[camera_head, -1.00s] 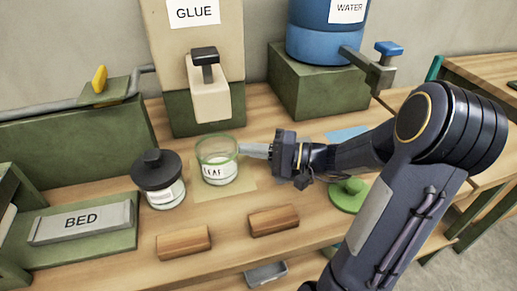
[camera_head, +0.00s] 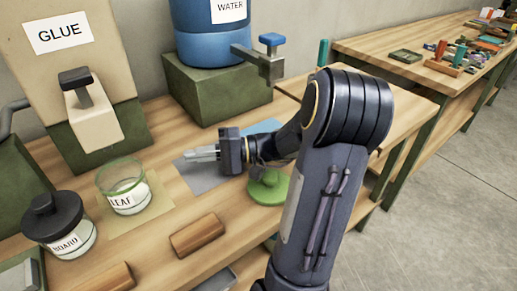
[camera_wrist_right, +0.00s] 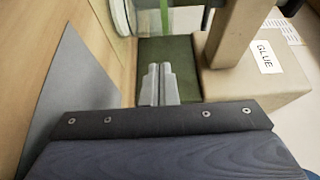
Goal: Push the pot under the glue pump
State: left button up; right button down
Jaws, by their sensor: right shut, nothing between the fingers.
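The glass pot labelled LEAF (camera_head: 126,188), with a green rim, stands upright on a tan mat (camera_head: 163,204), in front of the glue pump (camera_head: 92,118). The pump's spout reaches out from the GLUE container (camera_head: 62,42), behind the pot. My right gripper (camera_head: 190,154) is shut and empty, to the right of the pot and apart from it, above a grey mat (camera_head: 205,182). In the right wrist view its closed fingers (camera_wrist_right: 158,84) point towards the green base under the GLUE box, and the pot's glass edge shows at the top. My left gripper is not in view.
A black-lidded jar labelled BOARD (camera_head: 60,226) stands left of the pot. Wooden blocks (camera_head: 197,235) lie in front. A green lid (camera_head: 268,187) lies under my right arm. The blue WATER barrel (camera_head: 210,38) stands on a green block behind.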

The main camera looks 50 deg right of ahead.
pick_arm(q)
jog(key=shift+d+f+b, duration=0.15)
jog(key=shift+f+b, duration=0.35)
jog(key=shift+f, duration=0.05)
pick_arm(e)
jog(key=v, duration=1.4)
jog(key=shift+s+d, duration=0.1)
jog(key=shift+d, duration=0.1)
